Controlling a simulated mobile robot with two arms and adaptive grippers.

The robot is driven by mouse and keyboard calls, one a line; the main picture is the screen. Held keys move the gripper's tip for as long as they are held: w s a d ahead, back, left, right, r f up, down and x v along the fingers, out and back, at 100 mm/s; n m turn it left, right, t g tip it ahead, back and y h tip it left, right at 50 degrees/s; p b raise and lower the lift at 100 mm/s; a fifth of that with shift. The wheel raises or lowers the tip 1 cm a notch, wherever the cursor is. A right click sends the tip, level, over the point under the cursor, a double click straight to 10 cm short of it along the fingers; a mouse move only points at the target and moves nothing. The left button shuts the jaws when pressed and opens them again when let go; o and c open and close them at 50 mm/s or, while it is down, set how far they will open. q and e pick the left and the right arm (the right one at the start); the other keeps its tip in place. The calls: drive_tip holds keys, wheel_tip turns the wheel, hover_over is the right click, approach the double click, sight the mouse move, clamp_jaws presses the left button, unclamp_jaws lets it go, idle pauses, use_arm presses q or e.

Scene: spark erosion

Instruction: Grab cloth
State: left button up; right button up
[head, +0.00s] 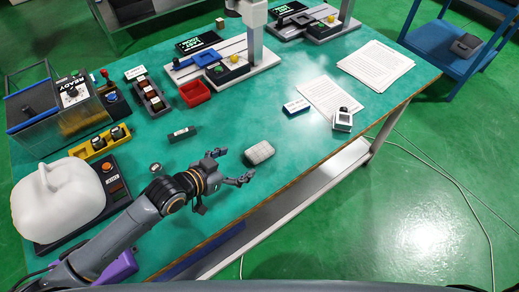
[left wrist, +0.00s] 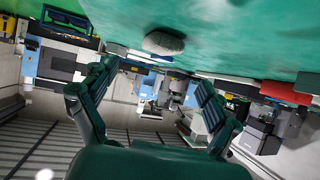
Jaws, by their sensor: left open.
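A gap shows between the fingertips and the cloth. In the left wrist view the cloth (left wrist: 164,43) shows at the top, beyond and between the two open fingers (left wrist: 153,85); the table appears upside down there. My right gripper is not in view.
A dark box (head: 182,134) and a small round object (head: 156,168) lie left of the gripper.

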sight(259, 151)
use_arm(q)
drive_tip(key=x, duration=0.3)
drive_tip(key=shift+w, duration=0.15)
drive_tip(key=shift+w+d+f, duration=0.15)
drive_tip(key=shift+w+f, duration=0.05)
drive_tip(key=shift+w, duration=0.05)
drive_tip(key=shift+w+d, duration=0.25)
drive_tip(key=shift+d, duration=0.1)
drive_tip(key=x, duration=0.3)
drive_tip(key=shift+w+d+p, duration=0.15)
drive_tip(key=shift+d+p, duration=0.1)
drive_tip(key=shift+p, duration=0.15)
drive_tip(key=shift+w+d+f, duration=0.25)
drive_tip(key=shift+w, duration=0.1)
drive_tip(key=shift+c, duration=0.8)
drive_tip(key=c, duration=1)
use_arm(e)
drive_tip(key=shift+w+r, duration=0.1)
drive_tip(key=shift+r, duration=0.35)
